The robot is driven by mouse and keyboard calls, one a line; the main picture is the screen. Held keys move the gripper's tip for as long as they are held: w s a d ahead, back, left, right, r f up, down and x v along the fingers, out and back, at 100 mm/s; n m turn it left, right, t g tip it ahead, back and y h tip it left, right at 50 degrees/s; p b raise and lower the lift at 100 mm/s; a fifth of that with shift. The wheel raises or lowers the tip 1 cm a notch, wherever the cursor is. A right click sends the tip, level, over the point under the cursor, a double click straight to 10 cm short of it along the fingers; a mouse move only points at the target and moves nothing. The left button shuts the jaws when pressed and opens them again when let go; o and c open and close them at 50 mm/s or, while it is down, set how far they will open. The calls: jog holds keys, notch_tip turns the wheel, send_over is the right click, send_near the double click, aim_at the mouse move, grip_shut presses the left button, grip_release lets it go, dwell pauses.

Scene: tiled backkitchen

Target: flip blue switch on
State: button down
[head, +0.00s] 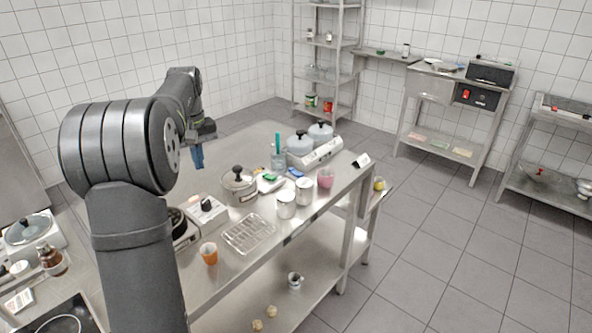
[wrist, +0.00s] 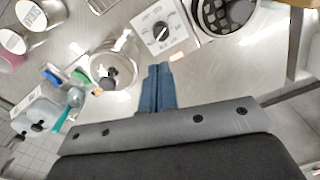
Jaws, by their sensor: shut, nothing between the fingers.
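I cannot make out a blue switch in either view. My gripper (head: 198,158) hangs above the steel table, over its far left part, with its blue fingers pointing down. In the wrist view the two blue fingers (wrist: 157,72) lie together, shut and empty. Beyond their tips is a white control box with a black knob (wrist: 158,32), apart from the fingers. The same box (head: 206,213) stands on the table in the head view, below and nearer than my gripper. A small blue item (head: 295,172) lies near the table's middle, too small to identify.
A dark box with a red switch (head: 466,94) stands on a bench at the back right.

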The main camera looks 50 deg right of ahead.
jog(key=d+f+t, duration=0.1)
jog(key=d, duration=0.2)
jog(key=s+d+f+n+t+y, duration=0.1)
jog(key=d, duration=0.3)
jog(key=d+f+t, duration=0.1)
jog(key=d, duration=0.3)
jog(key=shift+s+f+y, duration=0.25)
jog(key=shift+y, duration=0.05)
jog(key=s+d+f+n+t+h, duration=0.1)
jog(key=s+d+t, duration=0.2)
jog(key=s+d, duration=0.3)
jog(key=s+d+f+n+t, duration=0.1)
jog(key=s+d+t, duration=0.3)
jog(key=d, duration=1.2)
jog(key=shift+s+d+f+h, duration=0.2)
jog(key=shift+s+d+h, duration=0.15)
jog(key=shift+s, duration=0.85)
jog(key=shift+a, duration=0.1)
send_over(297, 173)
jog(key=f, duration=0.4)
jog(key=s+f, duration=0.1)
jog(key=f, duration=0.1)
jog(key=shift+a, duration=0.15)
jog(key=f, duration=0.1)
jog(key=w+f, duration=0.1)
jog(key=f, duration=0.1)
jog(key=shift+f, duration=0.55)
